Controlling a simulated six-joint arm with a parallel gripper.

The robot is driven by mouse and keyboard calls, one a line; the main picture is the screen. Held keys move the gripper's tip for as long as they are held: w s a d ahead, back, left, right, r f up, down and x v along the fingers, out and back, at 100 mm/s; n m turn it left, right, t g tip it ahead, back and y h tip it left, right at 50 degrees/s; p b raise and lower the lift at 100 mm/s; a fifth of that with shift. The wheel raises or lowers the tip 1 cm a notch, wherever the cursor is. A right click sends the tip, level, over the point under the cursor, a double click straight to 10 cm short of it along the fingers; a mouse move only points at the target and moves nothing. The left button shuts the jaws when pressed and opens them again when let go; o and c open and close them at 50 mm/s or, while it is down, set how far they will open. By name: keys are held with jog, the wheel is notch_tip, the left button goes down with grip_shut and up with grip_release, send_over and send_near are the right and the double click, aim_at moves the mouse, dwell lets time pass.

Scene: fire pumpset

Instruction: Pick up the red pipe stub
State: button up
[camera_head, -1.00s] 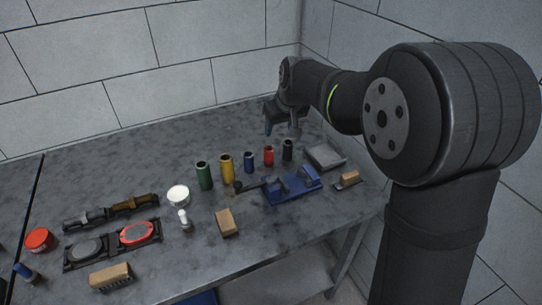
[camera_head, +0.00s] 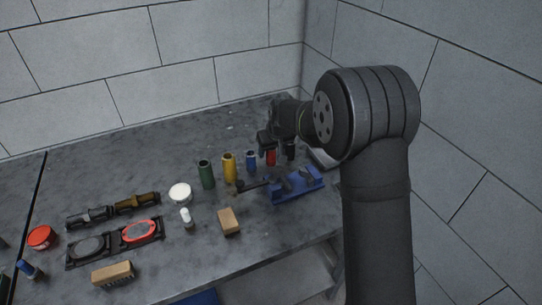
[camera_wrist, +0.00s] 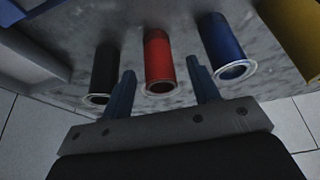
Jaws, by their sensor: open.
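The red pipe stub (camera_head: 271,158) stands upright on the grey table, in a row of stubs, between the blue stub (camera_head: 251,161) and the black stub (camera_head: 290,151). In the wrist view the red pipe stub (camera_wrist: 158,62) shows near the middle, beyond and between the two fingers of my gripper (camera_wrist: 163,88). The jaws are open. One finger points at the gap between black and red, the other at the gap between red and blue. In the head view my gripper (camera_head: 268,145) is at the stub's top and hides part of it; contact cannot be told.
A yellow stub (camera_head: 229,168) and a green stub (camera_head: 206,175) continue the row to the left. A blue vise-like fixture (camera_head: 297,186) stands in front. A grey tray (camera_head: 322,158) is partly hidden behind my arm. The table behind the row is clear.

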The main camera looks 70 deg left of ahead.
jog(key=shift+x, duration=1.1)
grip_shut()
jog(key=shift+r, duration=0.15)
